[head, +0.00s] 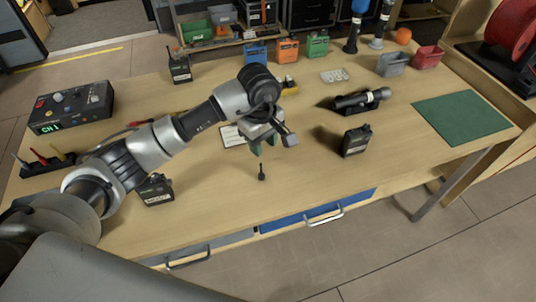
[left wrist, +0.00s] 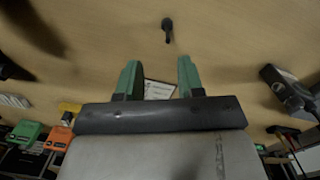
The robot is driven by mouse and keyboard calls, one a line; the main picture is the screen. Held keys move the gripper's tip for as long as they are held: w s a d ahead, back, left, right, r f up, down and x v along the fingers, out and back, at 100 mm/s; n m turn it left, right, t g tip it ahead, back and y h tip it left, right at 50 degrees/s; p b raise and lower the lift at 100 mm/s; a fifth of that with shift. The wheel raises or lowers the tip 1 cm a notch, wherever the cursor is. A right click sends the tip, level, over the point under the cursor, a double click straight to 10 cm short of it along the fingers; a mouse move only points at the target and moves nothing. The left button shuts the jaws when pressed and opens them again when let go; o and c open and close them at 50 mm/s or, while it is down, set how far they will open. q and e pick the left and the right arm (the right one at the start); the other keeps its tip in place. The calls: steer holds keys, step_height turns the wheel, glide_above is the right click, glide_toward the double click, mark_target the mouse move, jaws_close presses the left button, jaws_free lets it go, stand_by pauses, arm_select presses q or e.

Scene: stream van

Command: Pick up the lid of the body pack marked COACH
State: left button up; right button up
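Three black body packs stand on the wooden table in the head view: one at the front left (head: 155,189), one at the back left (head: 180,66) and one right of centre (head: 356,140). Their labels are too small to read, so I cannot tell which is marked COACH. No separate lid can be made out. My left gripper (head: 263,147) hangs over the middle of the table, left of the right-hand pack. In the left wrist view my left gripper (left wrist: 159,77) has its green fingertips apart with nothing gripped. My right gripper is not in view.
A small black upright item (head: 261,173) stands in front of the left gripper. A white card (head: 232,136) lies beneath it. A control box (head: 72,107) is at the left, a dark cylindrical device (head: 360,99) behind the right-hand pack, and a green mat (head: 466,117) at the right.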

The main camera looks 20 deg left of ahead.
mark_target(261, 174)
arm_select(q)
steer(key=f, duration=0.3)
steer(key=s+f+p, duration=0.1)
steer(key=shift+a+f, duration=0.15)
steer(key=shift+a, duration=0.15)
steer(key=shift+f, duration=0.35)
step_height(261, 174, down, 4)
steer(key=shift+d+f+p, duration=0.15)
steer(key=shift+p, duration=0.6)
steer(key=shift+f, duration=0.4)
steer(key=shift+c, duration=0.2)
jaws_close()
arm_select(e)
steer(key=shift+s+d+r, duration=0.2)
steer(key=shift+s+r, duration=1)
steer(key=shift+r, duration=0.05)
